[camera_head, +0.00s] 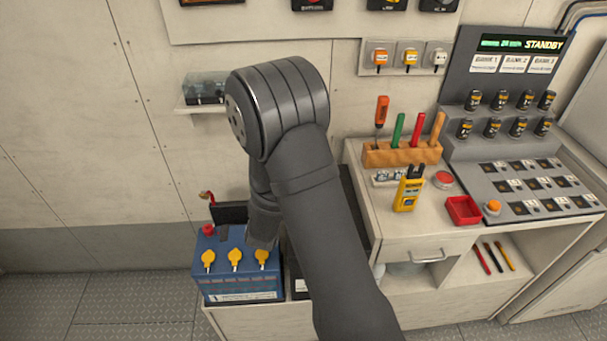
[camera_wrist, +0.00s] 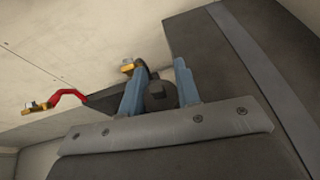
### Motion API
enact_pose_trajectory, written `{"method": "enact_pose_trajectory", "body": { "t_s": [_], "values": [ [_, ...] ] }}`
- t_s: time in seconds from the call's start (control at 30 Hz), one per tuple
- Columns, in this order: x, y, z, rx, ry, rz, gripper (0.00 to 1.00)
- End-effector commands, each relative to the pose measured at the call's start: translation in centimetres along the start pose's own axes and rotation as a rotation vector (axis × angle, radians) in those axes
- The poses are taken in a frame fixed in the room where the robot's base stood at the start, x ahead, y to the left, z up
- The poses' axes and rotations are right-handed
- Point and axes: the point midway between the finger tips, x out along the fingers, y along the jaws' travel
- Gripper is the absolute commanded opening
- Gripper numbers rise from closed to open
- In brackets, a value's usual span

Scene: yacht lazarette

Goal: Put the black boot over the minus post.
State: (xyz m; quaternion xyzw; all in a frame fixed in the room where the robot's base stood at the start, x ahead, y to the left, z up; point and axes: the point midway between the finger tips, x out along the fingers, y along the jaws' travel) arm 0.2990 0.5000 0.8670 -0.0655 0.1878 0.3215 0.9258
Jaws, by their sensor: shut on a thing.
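The blue battery (camera_head: 240,285) stands at the lower left in the head view, with yellow caps (camera_head: 235,256) on top and a red cap (camera_head: 208,230) at its back left corner. My gripper (camera_wrist: 158,82) is shut on the black boot (camera_wrist: 160,96), which shows as a dark rounded piece between the blue fingers in the wrist view. A yellowish metal end (camera_wrist: 127,67) on a dark lead shows just beyond the fingers. In the head view my arm hides the fingertips, the boot and the battery's back right corner. I cannot make out the minus post in either view.
A red lead with a brass end (camera_wrist: 55,98) sticks out left of my gripper in the wrist view. The workbench (camera_head: 420,235) to the right holds a wooden tool rack (camera_head: 400,154), a yellow meter (camera_head: 408,194) and a red tray (camera_head: 463,210).

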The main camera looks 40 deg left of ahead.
Motion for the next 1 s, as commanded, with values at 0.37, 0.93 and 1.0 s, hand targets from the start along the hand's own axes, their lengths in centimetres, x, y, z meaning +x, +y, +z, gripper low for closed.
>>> {"method": "enact_pose_trajectory", "body": {
  "t_s": [0.37, 0.93, 1.0],
  "values": [
    [1.5, 3.4, -3.3, -0.043, 0.003, 0.096, 0.09],
    [2.8, 3.6, -6.1, -0.048, 0.003, 0.108, 0.09],
    [3.0, 3.6, -6.6, -0.048, 0.004, 0.108, 0.09]
  ]
}}
